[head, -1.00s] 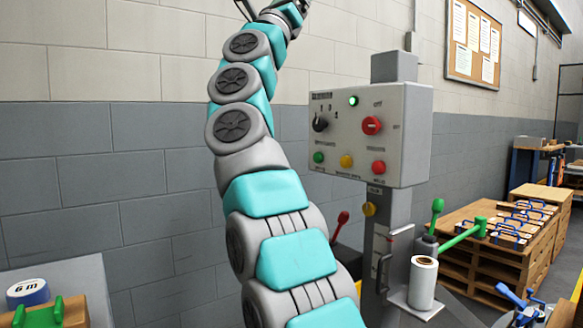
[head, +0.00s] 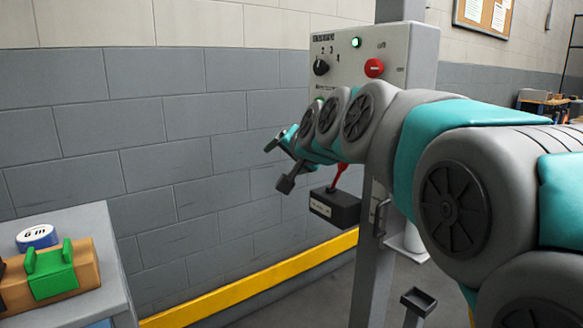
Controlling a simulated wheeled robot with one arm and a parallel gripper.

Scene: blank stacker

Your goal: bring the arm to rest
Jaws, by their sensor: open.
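My arm enters from the right edge and reaches left across the picture, large and close to the camera. My gripper (head: 279,166) is at its far end, in front of the grey block wall and left of the control post. Its two fingertips are apart with nothing between them, so it is open and empty. The arm hides the lower part of the control box and much of what stands to the right of the post.
The control box (head: 343,70) has a lit green lamp and a red knob (head: 374,68). A red-handled lever on a black box (head: 335,206) shows below my gripper. A bench (head: 88,232) at left bears a round 6 m item (head: 37,237) and a green-clamped wooden block (head: 80,270).

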